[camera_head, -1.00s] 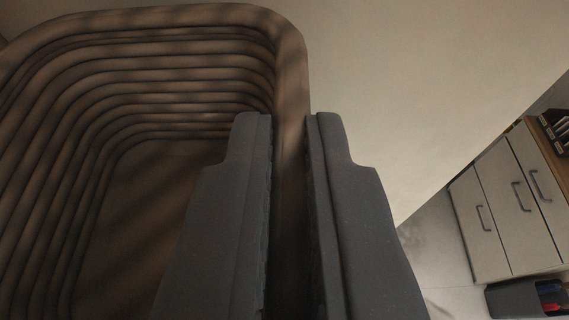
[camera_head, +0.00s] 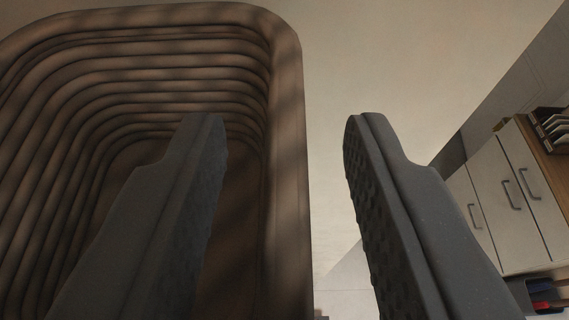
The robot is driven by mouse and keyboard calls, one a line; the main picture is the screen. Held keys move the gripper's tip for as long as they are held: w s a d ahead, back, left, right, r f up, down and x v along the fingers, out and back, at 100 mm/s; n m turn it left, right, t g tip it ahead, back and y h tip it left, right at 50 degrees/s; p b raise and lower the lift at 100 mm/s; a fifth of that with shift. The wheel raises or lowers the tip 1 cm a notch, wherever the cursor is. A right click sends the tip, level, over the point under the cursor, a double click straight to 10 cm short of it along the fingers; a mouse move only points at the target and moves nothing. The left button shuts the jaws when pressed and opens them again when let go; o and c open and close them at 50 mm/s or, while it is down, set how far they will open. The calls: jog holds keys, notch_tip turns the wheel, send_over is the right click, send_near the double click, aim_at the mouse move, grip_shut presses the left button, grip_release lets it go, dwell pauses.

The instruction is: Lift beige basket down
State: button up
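The beige basket (camera_head: 286,160) fills the left half of the view, seen from above. Its ribbed inner walls and brown floor show, and no items are visible inside. In this light it looks brown. My gripper (camera_head: 282,120) is open, with its fingers on either side of the basket's right wall. The left finger is over the basket's inside, and the right finger is outside with a clear gap to the wall. The lower part of the wall between the fingers is cut off by the frame's bottom edge.
A pale, plain surface (camera_head: 400,60) lies beyond the basket. At the right is a white cabinet (camera_head: 510,200) with handles and a wooden top, holding a dark rack (camera_head: 550,125). A dark bin (camera_head: 540,295) with red and blue items sits below it.

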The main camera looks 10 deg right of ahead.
jog(key=v, duration=1.3)
jog(key=shift+s+a, duration=0.15)
jog(key=shift+s, duration=0.2)
